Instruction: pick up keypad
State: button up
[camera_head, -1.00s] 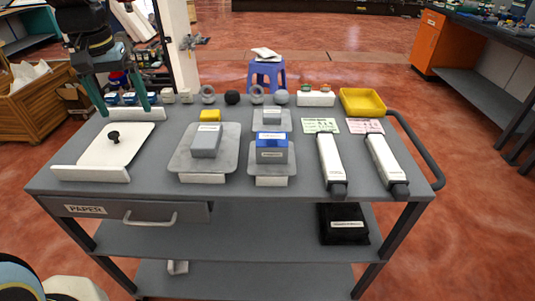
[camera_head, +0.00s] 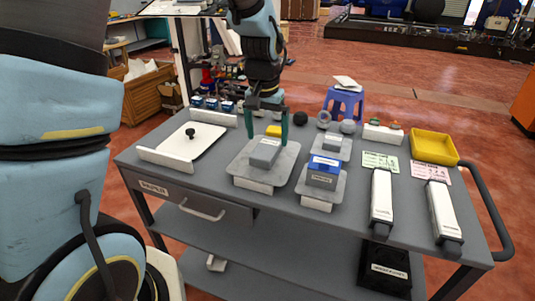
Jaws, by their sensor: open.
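I cannot tell for sure which thing is the keypad; the labels are too small to read. A grey block (camera_head: 264,152) with a pale label lies on the larger grey plate (camera_head: 246,171). A yellow block (camera_head: 274,131) sits just behind it. A blue-topped grey block (camera_head: 323,172) sits on a second plate, with a smaller grey block (camera_head: 332,142) behind. My gripper (camera_head: 268,130) points down with its green fingers apart and empty, over the grey and yellow blocks. Whether it touches either is unclear.
A white tray (camera_head: 185,150) with a black knob lies at the left. Two long white devices (camera_head: 381,198) (camera_head: 442,210), a yellow bin (camera_head: 434,147) and a white button box (camera_head: 383,134) stand at the right. The cart's handle (camera_head: 492,212) curves along its right end.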

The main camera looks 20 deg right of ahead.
aim_at(267, 147)
jog(key=shift+w+f+p, duration=0.2)
jog(key=shift+f+p, duration=0.2)
jog(key=shift+f, duration=1.4)
jog(key=shift+f, duration=0.25)
jog(key=c, duration=1.5)
